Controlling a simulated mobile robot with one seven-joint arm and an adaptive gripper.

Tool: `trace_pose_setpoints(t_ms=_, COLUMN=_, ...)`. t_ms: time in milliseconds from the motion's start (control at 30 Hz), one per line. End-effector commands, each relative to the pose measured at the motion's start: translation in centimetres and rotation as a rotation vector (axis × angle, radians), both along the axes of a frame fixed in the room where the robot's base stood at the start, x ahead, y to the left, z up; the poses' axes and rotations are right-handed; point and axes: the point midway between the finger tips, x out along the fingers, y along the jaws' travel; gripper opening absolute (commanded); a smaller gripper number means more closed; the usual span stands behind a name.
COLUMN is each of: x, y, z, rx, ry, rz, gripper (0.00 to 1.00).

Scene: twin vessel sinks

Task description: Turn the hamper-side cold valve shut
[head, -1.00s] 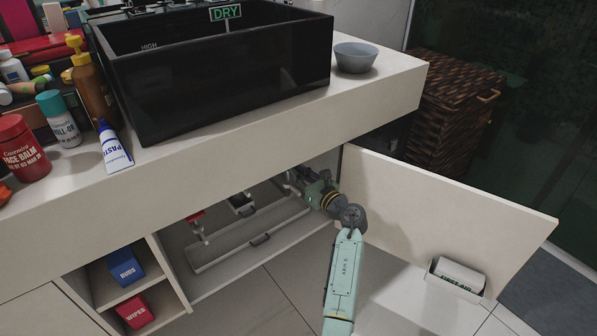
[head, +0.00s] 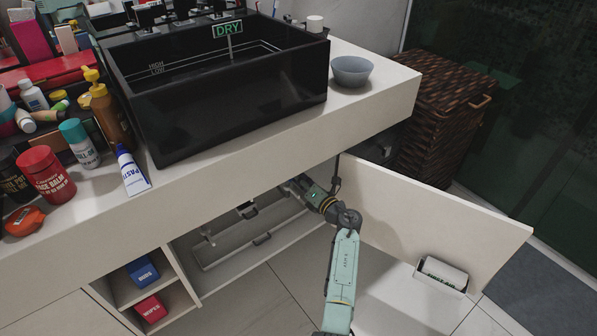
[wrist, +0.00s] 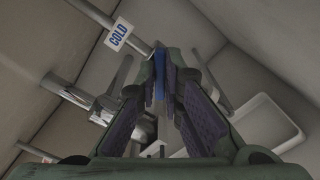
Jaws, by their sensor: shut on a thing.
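A white tag reading COLD (wrist: 118,34) hangs on a pipe at the upper left in the wrist view. My gripper (wrist: 163,72) is just right of it, its two fingers closed on a small blue part, which I take to be the cold valve's handle (wrist: 159,62). The fingers hide most of the handle, so its angle cannot be told. In the head view my gripper (head: 297,184) reaches into the open cabinet under the black sink, on the side toward the wicker hamper (head: 448,115). The valve is hidden there.
Metal pipes (wrist: 100,108) run close left of my fingers. A pale tray-like thing (wrist: 268,125) lies at right. The black sink (head: 230,100) is above.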

Motion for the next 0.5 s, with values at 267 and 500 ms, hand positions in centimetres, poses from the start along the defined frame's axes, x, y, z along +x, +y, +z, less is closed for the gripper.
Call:
trace_pose_setpoints(t_ms=267, x=0.20, y=-0.04, z=0.45, rx=0.209, ry=0.152, rz=-0.001, gripper=0.00)
trace_pose_setpoints(t_ms=500, x=0.21, y=-0.04, z=0.24, rx=0.369, ry=0.267, rz=-0.001, gripper=0.00)
